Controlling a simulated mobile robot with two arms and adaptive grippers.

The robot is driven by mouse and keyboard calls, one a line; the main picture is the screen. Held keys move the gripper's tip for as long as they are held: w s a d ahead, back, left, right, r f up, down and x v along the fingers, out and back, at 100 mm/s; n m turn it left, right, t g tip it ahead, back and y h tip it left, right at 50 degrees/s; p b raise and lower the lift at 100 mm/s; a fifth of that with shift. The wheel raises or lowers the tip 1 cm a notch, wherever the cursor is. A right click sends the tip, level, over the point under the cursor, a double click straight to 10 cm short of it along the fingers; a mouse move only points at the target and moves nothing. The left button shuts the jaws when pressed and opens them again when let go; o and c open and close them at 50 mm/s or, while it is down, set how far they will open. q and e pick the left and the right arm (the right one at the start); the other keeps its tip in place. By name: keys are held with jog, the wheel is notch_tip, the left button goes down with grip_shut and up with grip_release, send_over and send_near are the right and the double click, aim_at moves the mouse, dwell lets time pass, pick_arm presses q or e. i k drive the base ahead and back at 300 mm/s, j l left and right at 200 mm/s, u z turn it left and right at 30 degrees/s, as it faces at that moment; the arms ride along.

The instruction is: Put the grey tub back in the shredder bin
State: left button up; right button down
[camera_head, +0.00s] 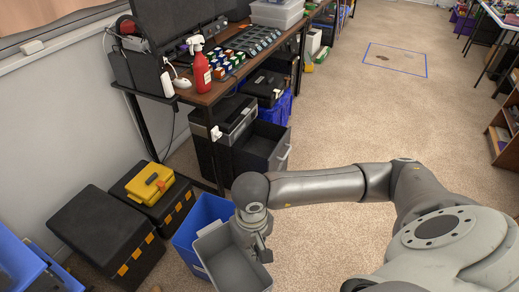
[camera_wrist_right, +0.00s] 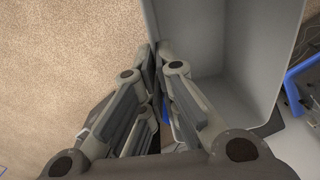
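The grey tub (camera_head: 232,262) is an open, empty-looking box at the bottom centre of the head view. My right gripper (camera_head: 262,248) is at its right side. In the right wrist view, the fingers (camera_wrist_right: 158,62) are closed together on the wall of the tub (camera_wrist_right: 225,45), whose inside lies to the right. The shredder (camera_head: 230,122) stands under the desk, with its dark open bin (camera_head: 260,150) pulled out at the front right. The bin interior looks empty. My left gripper is not in view.
A blue bin (camera_head: 195,222) stands directly behind and left of the tub, partly hidden by it. Black cases (camera_head: 105,235) and a yellow toolbox (camera_head: 150,183) stand at the left. A desk leg (camera_head: 215,150) is beside the shredder. Carpet (camera_head: 340,130) to the right is clear.

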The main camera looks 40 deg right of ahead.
aim_at(260, 154)
jog(key=i+l, duration=0.15)
jog(key=l, duration=0.35)
jog(key=i+l+u, duration=0.1)
jog(key=l, duration=0.45)
jog(key=i+l, duration=0.15)
jog(key=l, duration=0.35)
jog(key=i+l+u, duration=0.1)
jog(key=l, duration=0.45)
jog(key=i+l, duration=0.15)
jog(key=l, duration=0.4)
jog(key=i+l, duration=0.1)
jog(key=l, duration=0.4)
jog(key=i+u, duration=0.05)
